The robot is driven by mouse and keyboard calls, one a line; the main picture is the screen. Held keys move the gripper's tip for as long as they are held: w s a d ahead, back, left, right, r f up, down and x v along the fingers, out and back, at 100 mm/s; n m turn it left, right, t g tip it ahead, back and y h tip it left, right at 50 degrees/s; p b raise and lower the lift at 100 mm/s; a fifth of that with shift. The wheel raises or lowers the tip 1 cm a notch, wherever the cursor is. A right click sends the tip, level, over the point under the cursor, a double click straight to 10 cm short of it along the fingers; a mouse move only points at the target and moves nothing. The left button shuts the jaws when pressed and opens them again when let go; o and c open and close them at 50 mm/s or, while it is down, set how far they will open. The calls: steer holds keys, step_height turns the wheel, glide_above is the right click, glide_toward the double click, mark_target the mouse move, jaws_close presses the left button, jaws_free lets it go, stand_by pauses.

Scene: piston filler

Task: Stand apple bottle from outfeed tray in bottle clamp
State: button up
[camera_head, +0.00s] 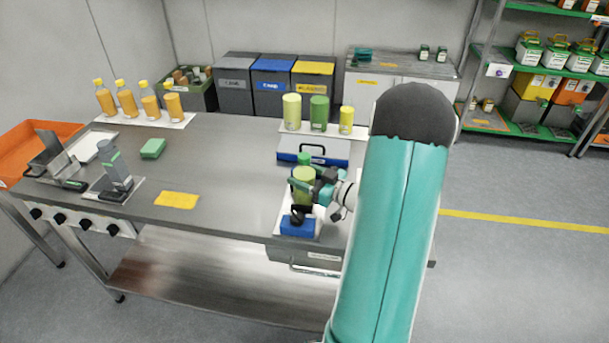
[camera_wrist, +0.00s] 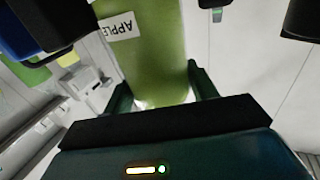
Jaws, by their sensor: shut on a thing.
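A green bottle (camera_head: 304,180) with a green cap is upright near the right front part of the table. My gripper (camera_head: 312,187) is shut on it from the right. In the wrist view the bottle (camera_wrist: 160,50) carries a white label reading APPLE and sits between the two fingers of my gripper (camera_wrist: 162,92). A blue block with black parts (camera_head: 297,226), which looks like the bottle clamp, stands just in front of and below the bottle. I cannot tell whether they touch. The bottle's base is hidden in the head view.
Orange bottles (camera_head: 127,103) stand at the back left. A grey upright device (camera_head: 115,165), a green block (camera_head: 153,148) and a yellow sheet (camera_head: 176,200) are on the left. The table middle is clear.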

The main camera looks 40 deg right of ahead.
steer(key=o, duration=1.4)
steer(key=shift+f, duration=0.1)
steer(key=shift+s+d+r, duration=0.1)
steer(key=shift+s+r, duration=0.1)
steer(key=shift+s, duration=0.05)
steer(key=v, duration=1.1)
steer(key=shift+s, duration=0.3)
